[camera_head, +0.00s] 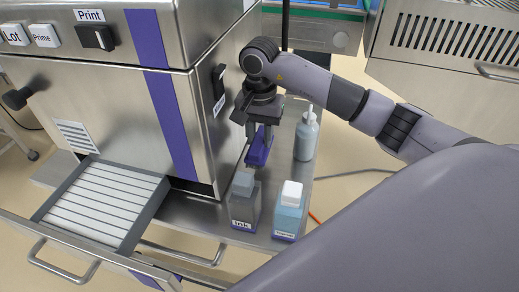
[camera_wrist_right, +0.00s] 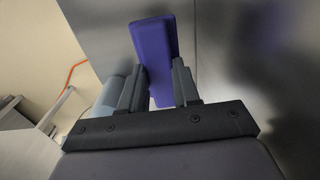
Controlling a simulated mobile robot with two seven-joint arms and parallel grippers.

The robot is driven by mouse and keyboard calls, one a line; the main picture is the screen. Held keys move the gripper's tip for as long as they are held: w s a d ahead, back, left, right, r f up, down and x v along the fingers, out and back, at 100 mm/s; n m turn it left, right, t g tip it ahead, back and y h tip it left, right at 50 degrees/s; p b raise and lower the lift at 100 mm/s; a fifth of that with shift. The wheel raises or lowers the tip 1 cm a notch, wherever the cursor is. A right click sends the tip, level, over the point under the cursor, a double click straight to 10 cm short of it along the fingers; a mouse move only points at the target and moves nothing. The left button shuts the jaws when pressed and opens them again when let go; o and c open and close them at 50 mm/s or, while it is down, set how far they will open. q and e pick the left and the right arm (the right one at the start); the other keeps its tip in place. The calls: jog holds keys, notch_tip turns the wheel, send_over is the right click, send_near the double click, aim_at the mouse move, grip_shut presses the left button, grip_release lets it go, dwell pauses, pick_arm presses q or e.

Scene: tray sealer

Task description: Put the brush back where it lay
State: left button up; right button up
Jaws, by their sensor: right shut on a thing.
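The brush shows a purple body (camera_head: 258,151), held upright or nearly so between the fingers of my right gripper (camera_head: 259,124), over the steel side shelf (camera_head: 208,210) beside the machine. In the right wrist view the purple brush (camera_wrist_right: 156,50) sits between the two grey fingers of my right gripper (camera_wrist_right: 157,85). The gripper is shut on it. I cannot tell whether the brush touches the shelf. My left gripper is not in view.
On the shelf stand an ink bottle (camera_head: 243,205), a light blue bottle with white cap (camera_head: 288,214) and a grey squeeze bottle (camera_head: 305,138). The steel machine (camera_head: 120,100) walls the left side. An open drawer (camera_head: 100,200) juts out at lower left.

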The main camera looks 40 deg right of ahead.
aim_at(260, 139)
jog(key=shift+f, duration=2.5)
jog(key=o, duration=1)
jog(key=shift+r, duration=0.6)
notch_tip(260, 139, up, 10)
jog(key=shift+f, duration=0.15)
jog(key=shift+r, duration=0.75)
